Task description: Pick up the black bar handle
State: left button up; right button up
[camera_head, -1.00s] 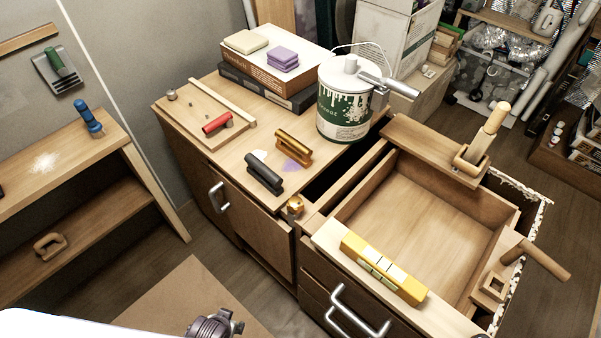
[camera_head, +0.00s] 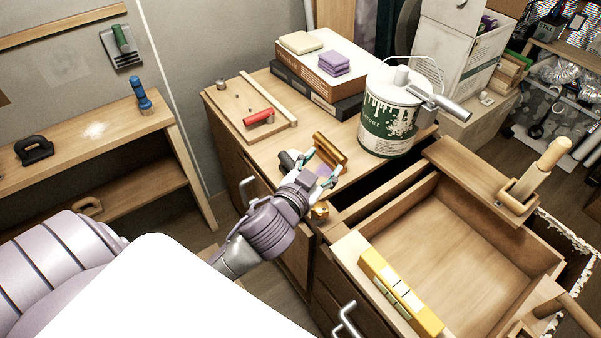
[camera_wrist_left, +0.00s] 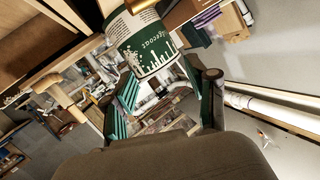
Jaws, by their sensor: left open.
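The black bar handle (camera_head: 287,160) lies on the cabinet top, mostly hidden behind my left gripper, and only its dark far end shows. My left gripper (camera_head: 318,168) is open over the near part of the counter, by the black handle and the brass bar handle (camera_head: 331,150). I cannot tell whether it touches either. In the left wrist view its open fingers (camera_wrist_left: 167,95) have nothing visible between them, and I cannot make out the black handle there. My right gripper is not in view.
A paint can (camera_head: 391,117) stands behind the brass handle. A red-handled tool (camera_head: 258,117) lies on a board at the left. The drawer (camera_head: 470,235) is open, with a yellow level (camera_head: 400,290) on its front edge. Another black handle (camera_head: 34,150) sits on the left shelf.

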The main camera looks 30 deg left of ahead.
pick_arm(q)
jog(key=w+d+r+m+t+h, duration=0.3)
jog(key=d+r+m+t+h, duration=0.1)
jog(key=r, duration=0.6)
jog(key=s+d+r+m+g+h, duration=0.2)
jog(key=d+r+m+g+h, duration=0.45)
jog(key=d+m+h, duration=0.55)
jog(key=a+f+m+g+y, duration=0.5)
jog(key=a+f+m+g, duration=0.2)
jog(key=f+m+g, duration=0.4)
jog(key=a+f+n+y, duration=0.2)
jog(key=a+n+y, duration=0.6)
jog(key=a, duration=1.1)
jog(key=shift+m+y, duration=0.6)
jog(key=shift+m, duration=0.1)
jog(key=p+x, duration=0.1)
jog(key=x, duration=0.7)
jog(key=shift+w+f, duration=0.1)
jog(key=shift+f, duration=0.05)
jog(key=x, duration=0.2)
jog(key=p+x, duration=0.1)
jog(key=x, duration=0.1)
jog(key=shift+f+p, duration=0.3)
jog(key=shift+f, duration=0.65)
jog(key=shift+r, duration=0.1)
grip_shut()
